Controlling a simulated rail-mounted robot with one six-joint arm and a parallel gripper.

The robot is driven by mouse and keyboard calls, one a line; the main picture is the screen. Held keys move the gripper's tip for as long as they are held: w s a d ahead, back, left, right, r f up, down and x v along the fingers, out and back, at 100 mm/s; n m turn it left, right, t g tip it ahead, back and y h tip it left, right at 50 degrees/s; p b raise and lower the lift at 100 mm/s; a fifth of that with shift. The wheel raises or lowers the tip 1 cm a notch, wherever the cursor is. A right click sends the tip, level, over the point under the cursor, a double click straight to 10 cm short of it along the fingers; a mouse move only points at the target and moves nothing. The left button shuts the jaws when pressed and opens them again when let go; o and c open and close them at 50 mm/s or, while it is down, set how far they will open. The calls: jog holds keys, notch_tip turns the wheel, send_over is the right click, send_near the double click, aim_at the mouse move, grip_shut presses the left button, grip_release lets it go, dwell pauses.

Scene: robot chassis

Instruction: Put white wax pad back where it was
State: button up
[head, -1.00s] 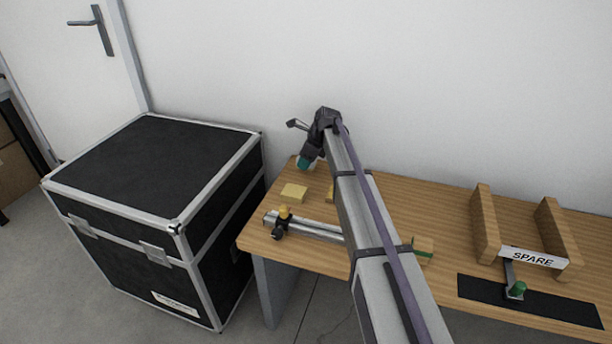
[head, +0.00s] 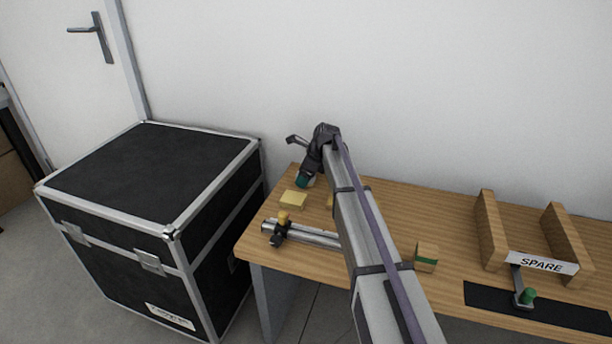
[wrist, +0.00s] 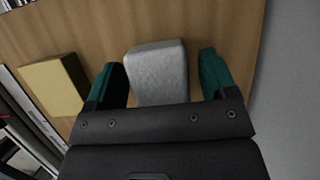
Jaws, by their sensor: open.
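The white wax pad (wrist: 158,72) lies on the wooden table, between my gripper's two teal fingers in the wrist view. My gripper (wrist: 162,76) is open, with a gap showing on each side of the pad; it is not gripped. In the head view my gripper (head: 304,180) is low at the table's far left end, and it largely hides the pad.
A yellow block (head: 293,200) lies close by; it also shows in the wrist view (wrist: 54,84). A metal rail (head: 312,236) with a yellow-topped clamp is in front. A black case (head: 150,170) stands left. A SPARE-labelled wooden holder (head: 541,262) and green-striped block (head: 426,256) are right.

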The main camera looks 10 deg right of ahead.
jog(key=shift+r+p, duration=0.4)
jog(key=shift+p, duration=0.05)
jog(key=p+v, duration=1.1)
jog(key=v, duration=0.1)
jog(key=s+a+f+n+g+h, duration=0.1)
jog(key=s+a+n+h, duration=0.1)
jog(key=s+n, duration=1)
jog(key=s+a+n+g+h, duration=0.1)
jog(key=s+n, duration=1)
jog(key=s, duration=1.4)
jog(key=shift+a+f+n+h, duration=0.35)
jog(key=shift+a+n+h, duration=0.05)
jog(key=shift+a+h, duration=0.15)
